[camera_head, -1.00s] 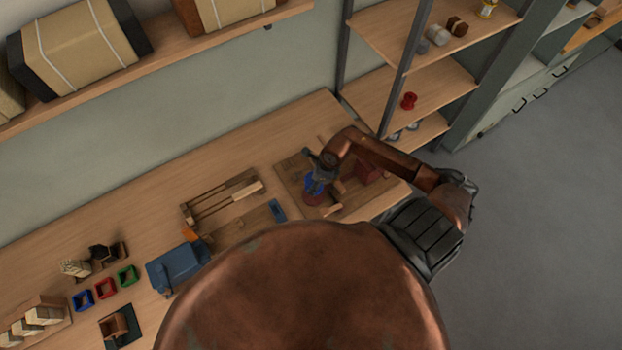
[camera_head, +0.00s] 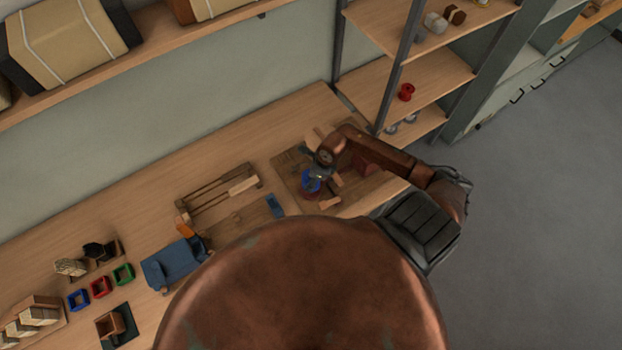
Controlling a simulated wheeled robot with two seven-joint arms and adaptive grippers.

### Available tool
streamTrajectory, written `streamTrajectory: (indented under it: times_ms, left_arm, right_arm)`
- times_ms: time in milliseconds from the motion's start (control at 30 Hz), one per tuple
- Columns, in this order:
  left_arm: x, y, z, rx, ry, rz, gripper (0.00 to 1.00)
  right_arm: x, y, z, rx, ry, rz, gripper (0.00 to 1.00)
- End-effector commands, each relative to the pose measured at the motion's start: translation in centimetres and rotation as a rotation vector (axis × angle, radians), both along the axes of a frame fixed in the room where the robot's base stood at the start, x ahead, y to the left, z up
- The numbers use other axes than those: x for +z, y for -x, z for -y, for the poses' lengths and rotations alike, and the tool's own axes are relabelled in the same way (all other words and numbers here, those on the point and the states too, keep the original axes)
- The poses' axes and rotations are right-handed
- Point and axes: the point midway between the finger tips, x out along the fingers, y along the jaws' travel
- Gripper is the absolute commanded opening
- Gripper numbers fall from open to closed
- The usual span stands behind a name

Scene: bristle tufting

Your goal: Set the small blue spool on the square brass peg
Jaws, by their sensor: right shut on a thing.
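My right gripper (camera_head: 315,172) points down over a wooden board (camera_head: 288,164) on the bench, its arm reaching in from the right. It is shut on the small blue spool (camera_head: 311,184), whose upper part is partly covered by the fingers. The spool is low over a dark reddish round thing on the board; I cannot tell whether they touch. I cannot make out the square brass peg; it may be hidden by the spool or gripper, or too small to see. My left gripper is not in view.
A dark red block (camera_head: 365,166) and small wooden pieces lie close to the gripper. A red spool (camera_head: 405,92) sits on the right shelf. Bare bench lies behind the board.

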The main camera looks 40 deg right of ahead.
Motion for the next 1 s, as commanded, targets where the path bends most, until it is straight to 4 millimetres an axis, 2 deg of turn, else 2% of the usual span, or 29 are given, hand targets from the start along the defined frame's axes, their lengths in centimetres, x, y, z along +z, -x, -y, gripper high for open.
streamTrajectory:
  times_ms: [467, 1000]
  left_arm:
    - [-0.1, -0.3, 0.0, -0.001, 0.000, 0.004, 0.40]
    - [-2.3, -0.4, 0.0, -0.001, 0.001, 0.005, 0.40]
  right_arm:
    - [-0.1, -0.1, 0.0, -0.001, -0.001, 0.001, 0.19]
    - [-2.5, -0.1, 0.0, 0.000, 0.001, 0.001, 0.19]
